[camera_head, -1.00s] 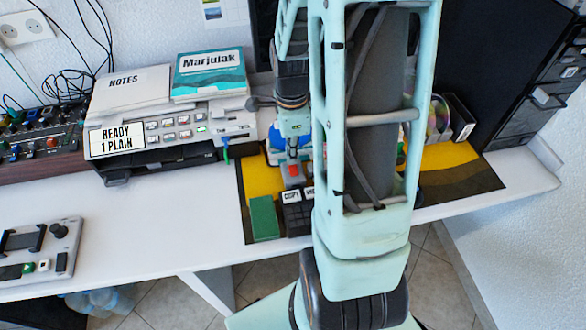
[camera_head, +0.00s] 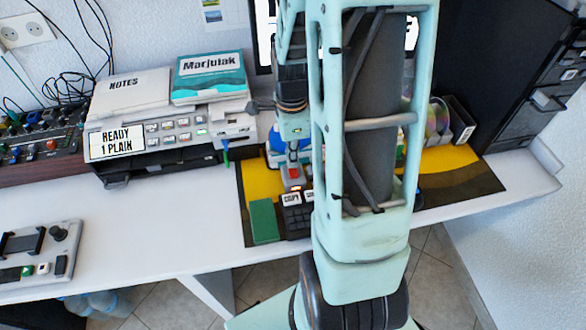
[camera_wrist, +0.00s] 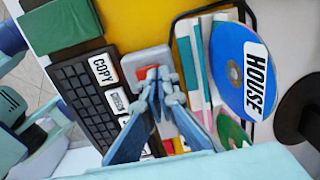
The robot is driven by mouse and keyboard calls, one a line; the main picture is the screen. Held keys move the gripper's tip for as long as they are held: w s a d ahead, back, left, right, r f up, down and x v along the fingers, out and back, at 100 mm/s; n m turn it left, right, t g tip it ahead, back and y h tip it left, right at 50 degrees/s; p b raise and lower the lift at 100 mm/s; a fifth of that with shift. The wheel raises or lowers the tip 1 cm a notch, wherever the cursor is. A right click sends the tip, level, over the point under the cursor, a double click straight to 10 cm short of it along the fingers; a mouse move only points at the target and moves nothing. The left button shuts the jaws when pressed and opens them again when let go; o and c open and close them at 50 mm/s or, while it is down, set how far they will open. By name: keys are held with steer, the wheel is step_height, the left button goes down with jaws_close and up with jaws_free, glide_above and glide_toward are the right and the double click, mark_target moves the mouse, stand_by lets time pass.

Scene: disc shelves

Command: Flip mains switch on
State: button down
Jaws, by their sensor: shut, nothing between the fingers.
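A small grey box with a red rocker, apparently the mains switch (camera_head: 291,172), stands on the yellow mat behind the keyboard. In the wrist view the red switch (camera_wrist: 150,70) shows on its grey housing, just beyond my fingertips. My gripper (camera_head: 293,153) points down over the box in the head view. In the wrist view my gripper (camera_wrist: 157,88) is shut with nothing held, its tips close to the red part. I cannot tell if they touch it. A small orange light shows by the box, and a lit screen (camera_head: 265,38) shows partly behind my arm.
A black keyboard (camera_wrist: 85,100) with COPY labels and a green block (camera_wrist: 60,25) lie beside the switch. A blue HOUSE disc (camera_wrist: 235,65) stands in a wire rack on the other side. A printer (camera_head: 165,140) is left.

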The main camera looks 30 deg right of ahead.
steer(key=shift+r+p, duration=2.15)
steer(key=shift+r, duration=0.85)
steer(key=shift+f, duration=0.1)
